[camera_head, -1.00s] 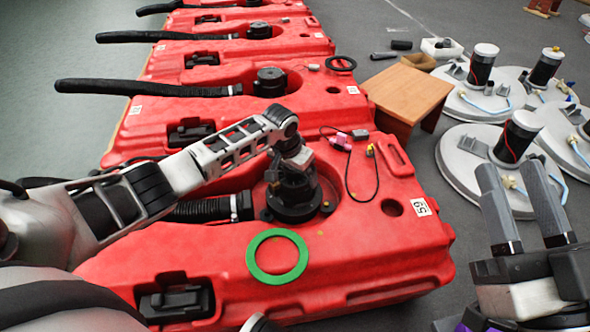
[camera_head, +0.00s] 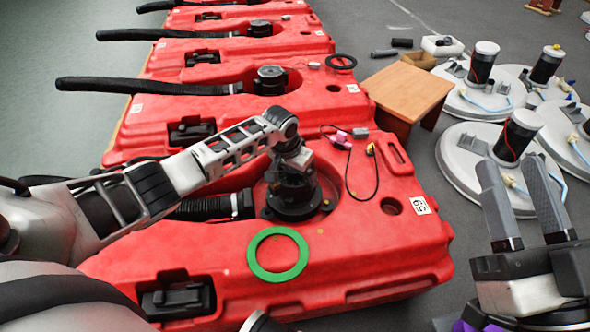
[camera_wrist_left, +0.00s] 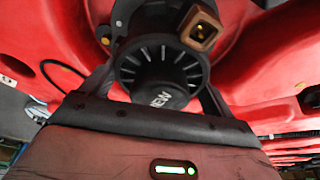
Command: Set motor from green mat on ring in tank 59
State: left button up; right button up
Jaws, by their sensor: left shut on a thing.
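Tank 59 (camera_head: 360,254) is the nearest red tank, with a white 59 label at its right. The black motor (camera_head: 292,190) stands roughly upright at the round recess on its top. My left gripper (camera_head: 290,172) is shut on it from above. In the left wrist view the ribbed round motor (camera_wrist_left: 158,75) lies between the fingers (camera_wrist_left: 158,95), with a brown square connector beside it. The ring under the motor is hidden, so I cannot tell whether they touch. The green mat (camera_head: 252,254), ring-shaped and empty, lies nearer me on the tank. My right gripper (camera_head: 520,243) is open and empty.
A black corrugated hose (camera_head: 205,207) runs to the recess from the left. A thin cable with a pink connector (camera_head: 341,137) lies right of the motor. More red tanks (camera_head: 225,118) stand behind. A wooden stool (camera_head: 410,92) and white round lids (camera_head: 470,150) are at the right.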

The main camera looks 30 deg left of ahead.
pick_arm(q)
jog(key=shift+x, duration=1.05)
dwell(1.9)
jog(key=shift+s, duration=0.1)
jog(key=o, duration=1.8)
jog(key=shift+s+f, duration=0.25)
jog(key=shift+f, duration=0.05)
jog(key=shift+w+r, duration=0.1)
